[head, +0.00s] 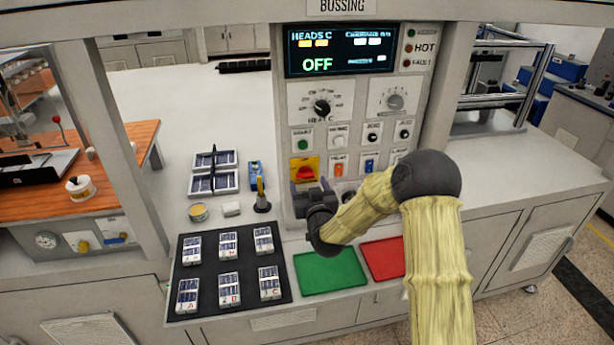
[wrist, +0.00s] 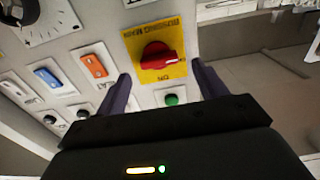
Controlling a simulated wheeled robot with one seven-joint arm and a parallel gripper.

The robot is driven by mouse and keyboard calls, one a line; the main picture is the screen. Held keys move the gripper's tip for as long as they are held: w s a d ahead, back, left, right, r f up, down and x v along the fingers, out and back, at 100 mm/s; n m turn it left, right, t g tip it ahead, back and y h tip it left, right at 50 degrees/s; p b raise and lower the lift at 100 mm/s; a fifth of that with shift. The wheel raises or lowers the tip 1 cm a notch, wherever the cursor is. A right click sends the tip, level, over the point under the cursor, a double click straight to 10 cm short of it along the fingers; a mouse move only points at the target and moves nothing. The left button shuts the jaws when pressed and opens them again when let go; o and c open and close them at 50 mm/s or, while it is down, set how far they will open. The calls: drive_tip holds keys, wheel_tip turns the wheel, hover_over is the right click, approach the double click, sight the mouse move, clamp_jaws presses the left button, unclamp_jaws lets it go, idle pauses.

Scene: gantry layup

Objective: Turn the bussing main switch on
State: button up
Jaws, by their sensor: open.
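The bussing main switch is a red rotary knob (wrist: 158,57) on a yellow plate (wrist: 133,40) in the wrist view, where the plate lettering appears turned over and "ON" is readable near the knob. In the head view the main switch (head: 304,167) sits low on the left of the panel, partly covered by my gripper. My gripper (wrist: 160,85) is open, with one finger on each side of the knob in the wrist view. I cannot tell whether the fingers touch the panel. The display (head: 340,50) reads "OFF" in green.
Orange and blue rocker switches (wrist: 93,64) and a green button (wrist: 171,99) lie close to the main switch. A black mat (head: 220,312) with several labelled cell blocks, a green pad (head: 330,271) and a red pad (head: 383,258) lie below the panel. The left white tabletop (head: 180,100) has free room.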

sight(305, 175)
drive_tip(key=shift+p+x, duration=0.35)
drive_tip(key=shift+x, duration=1.05)
drive_tip(key=shift+c, duration=0.4)
drive_tip(key=c, duration=0.9)
